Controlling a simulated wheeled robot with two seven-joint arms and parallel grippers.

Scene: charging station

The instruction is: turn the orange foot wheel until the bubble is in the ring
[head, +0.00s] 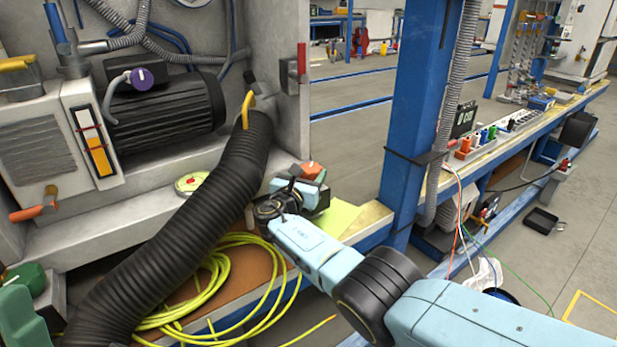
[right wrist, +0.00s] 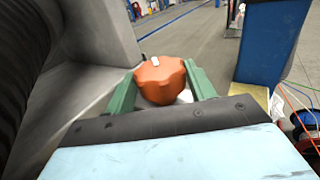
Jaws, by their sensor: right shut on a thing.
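The orange foot wheel (head: 313,168) is a lobed knob with a small white mark on top, seen clearly in the right wrist view (right wrist: 161,80). My right gripper (right wrist: 160,88) is shut on it, with one green finger against each side. In the head view the right gripper (head: 308,186) is partly hidden by its own wrist. A round yellow-green dial (head: 190,183), apparently the level, lies on the grey ledge left of the wheel, partly behind the black hose. Its bubble and ring are too small to make out.
A thick black corrugated hose (head: 190,220) runs across the front of the machine. Yellow cable (head: 220,265) lies coiled on the shelf below. A blue post (head: 412,110) stands just right of the wheel. The floor beyond is open.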

